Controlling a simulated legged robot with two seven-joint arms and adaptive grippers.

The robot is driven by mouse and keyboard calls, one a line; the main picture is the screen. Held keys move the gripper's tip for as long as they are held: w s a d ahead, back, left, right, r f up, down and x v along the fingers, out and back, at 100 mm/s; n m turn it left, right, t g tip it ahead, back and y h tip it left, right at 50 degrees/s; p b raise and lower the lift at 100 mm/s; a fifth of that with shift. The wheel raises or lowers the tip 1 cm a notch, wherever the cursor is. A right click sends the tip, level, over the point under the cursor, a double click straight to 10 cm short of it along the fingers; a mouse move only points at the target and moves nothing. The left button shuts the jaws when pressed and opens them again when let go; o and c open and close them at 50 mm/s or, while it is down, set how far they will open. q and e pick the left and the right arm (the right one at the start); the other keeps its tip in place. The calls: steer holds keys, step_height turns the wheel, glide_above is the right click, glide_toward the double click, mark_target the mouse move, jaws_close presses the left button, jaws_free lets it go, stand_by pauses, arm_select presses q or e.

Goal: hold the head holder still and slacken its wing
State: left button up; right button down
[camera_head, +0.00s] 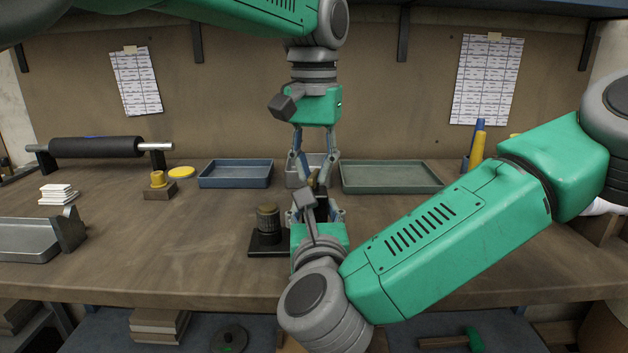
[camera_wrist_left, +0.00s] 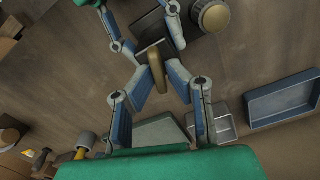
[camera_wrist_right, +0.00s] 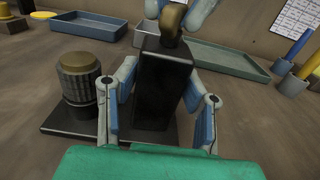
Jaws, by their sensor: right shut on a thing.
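The head holder (camera_wrist_right: 160,90) is a dark upright block on a black base plate, with a brass wing (camera_wrist_right: 172,18) on top. My right gripper (camera_wrist_right: 158,84) is shut on the block, one finger on each side. My left gripper (camera_head: 315,186) comes down from above, its fingers on either side of the wing. In the left wrist view, the wing (camera_wrist_left: 156,68) lies between its pads, which look slightly apart from it, so this gripper looks open. In the head view, the fingers and the right wrist hide most of the block.
A knurled round piece (camera_head: 267,218) stands on the base close left of the block. Behind are a blue tray (camera_head: 236,174), a green tray (camera_head: 390,177) and a small grey bin. A black roller (camera_head: 95,147) lies at the far left.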

mark_target(315, 173)
stand_by(0.3)
arm_select(q)
steer(key=shift+s+r, duration=0.1)
steer(key=shift+r, duration=2.85)
steer(key=shift+o, duration=0.2)
steer(key=shift+d, duration=0.1)
